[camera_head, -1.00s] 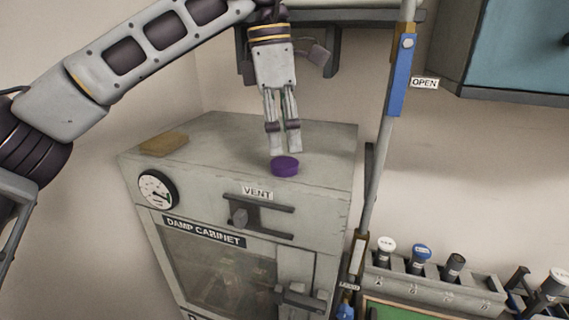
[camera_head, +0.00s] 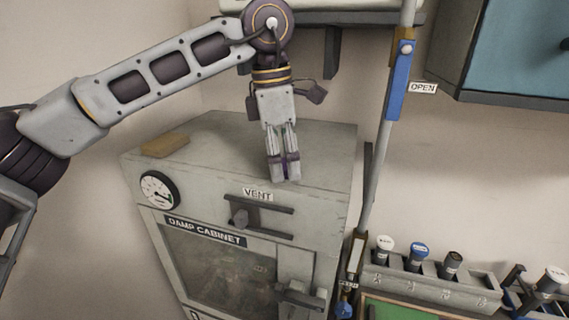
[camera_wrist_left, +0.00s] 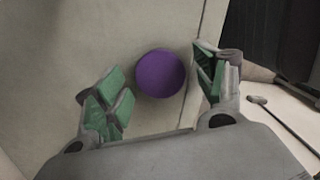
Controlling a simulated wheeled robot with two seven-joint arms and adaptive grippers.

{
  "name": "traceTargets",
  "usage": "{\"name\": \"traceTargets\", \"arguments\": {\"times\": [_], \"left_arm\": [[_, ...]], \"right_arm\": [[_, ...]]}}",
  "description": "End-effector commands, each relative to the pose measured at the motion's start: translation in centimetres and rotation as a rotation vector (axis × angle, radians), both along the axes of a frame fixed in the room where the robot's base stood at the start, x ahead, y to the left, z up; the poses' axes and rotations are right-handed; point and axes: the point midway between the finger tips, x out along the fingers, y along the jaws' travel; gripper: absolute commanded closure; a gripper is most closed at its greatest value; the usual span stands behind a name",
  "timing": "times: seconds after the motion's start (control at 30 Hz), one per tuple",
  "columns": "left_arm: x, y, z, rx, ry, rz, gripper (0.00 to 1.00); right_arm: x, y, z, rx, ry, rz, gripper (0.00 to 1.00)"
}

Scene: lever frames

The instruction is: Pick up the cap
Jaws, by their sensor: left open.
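The cap is a round purple disc (camera_wrist_left: 161,73) on the top of the grey damp cabinet, near its front edge. In the left wrist view it lies between the two green-padded fingers, with a gap on each side. My left gripper (camera_head: 285,178) is open and points down at the cabinet top, around the cap. In the head view the fingers hide nearly all of the cap; only a sliver of purple shows between them. My right gripper is not in view.
The damp cabinet (camera_head: 225,140) has a gauge (camera_head: 159,190) and a vent handle (camera_head: 260,204) on its front. Capped bottles stand in a rack (camera_head: 480,292) at lower right.

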Motion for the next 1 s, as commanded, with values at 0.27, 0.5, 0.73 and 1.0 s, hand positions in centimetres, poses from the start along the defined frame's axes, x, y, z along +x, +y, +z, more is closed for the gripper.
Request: {"name": "traceTargets", "arguments": {"times": [0.27, 0.5, 0.73, 1.0], "left_arm": [[0.01, 0.0, -0.02, 0.0, 0.0, 0.0, 0.3], [0.01, -0.01, 0.0, 0.0, 0.0, 0.0, 0.48], [0.01, -0.01, 0.0, 0.0, 0.0, 0.0, 0.68], [0.01, -0.01, 0.07, 0.0, 0.0, 0.0, 0.68]], "right_arm": [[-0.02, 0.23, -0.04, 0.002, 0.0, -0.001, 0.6], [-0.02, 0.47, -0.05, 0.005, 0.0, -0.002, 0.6], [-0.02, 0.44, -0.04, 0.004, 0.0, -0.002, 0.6], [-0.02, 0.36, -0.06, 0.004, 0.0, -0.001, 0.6]]}}
